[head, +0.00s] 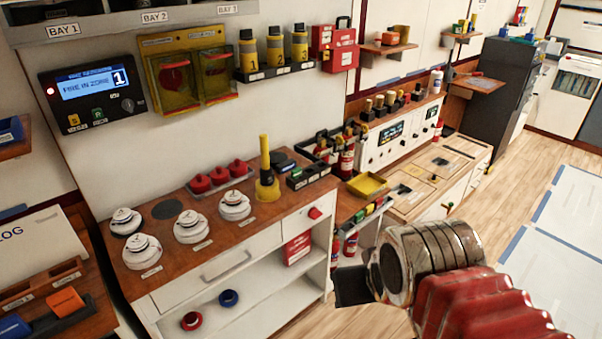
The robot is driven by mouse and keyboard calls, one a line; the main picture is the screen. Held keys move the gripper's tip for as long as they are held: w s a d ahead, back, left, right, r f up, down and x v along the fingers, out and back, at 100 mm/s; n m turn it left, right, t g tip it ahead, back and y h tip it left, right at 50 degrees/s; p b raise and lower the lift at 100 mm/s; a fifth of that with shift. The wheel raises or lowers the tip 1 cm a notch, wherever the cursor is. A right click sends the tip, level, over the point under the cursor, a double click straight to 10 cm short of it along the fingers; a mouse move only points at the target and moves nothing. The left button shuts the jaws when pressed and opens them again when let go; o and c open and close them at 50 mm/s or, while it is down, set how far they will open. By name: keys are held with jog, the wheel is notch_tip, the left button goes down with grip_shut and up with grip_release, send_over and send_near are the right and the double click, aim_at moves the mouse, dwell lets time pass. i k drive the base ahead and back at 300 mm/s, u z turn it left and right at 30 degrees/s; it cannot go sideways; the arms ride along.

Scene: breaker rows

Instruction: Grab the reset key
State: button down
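I cannot pick out the reset key for certain. A dark fire panel (93,92) on the wall at the left reads "FIRE IN ZONE 1". It has a yellow tag (74,121), a green tag (98,115) and a dark round knob or key switch (128,105). Yellow clear-fronted boxes (185,72) with red round parts hang right of the panel. My arm comes in from the lower right. The dark end of my gripper (352,286) is in front of the cabinet's right side, well apart from the panel. Its fingers are not clear enough to read.
A wooden-topped white cabinet (255,222) stands below the panel, holding several white detectors (191,226), a tray of red knobs (218,177) and an upright yellow tool (265,170). A red wall box (333,45) hangs to the right. Open floor (500,185) lies at the right.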

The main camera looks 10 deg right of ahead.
aim_at(295, 173)
jog(key=i, duration=0.95)
jog(key=u, duration=2.45)
jog(key=k, duration=0.7)
jog(key=u, duration=0.05)
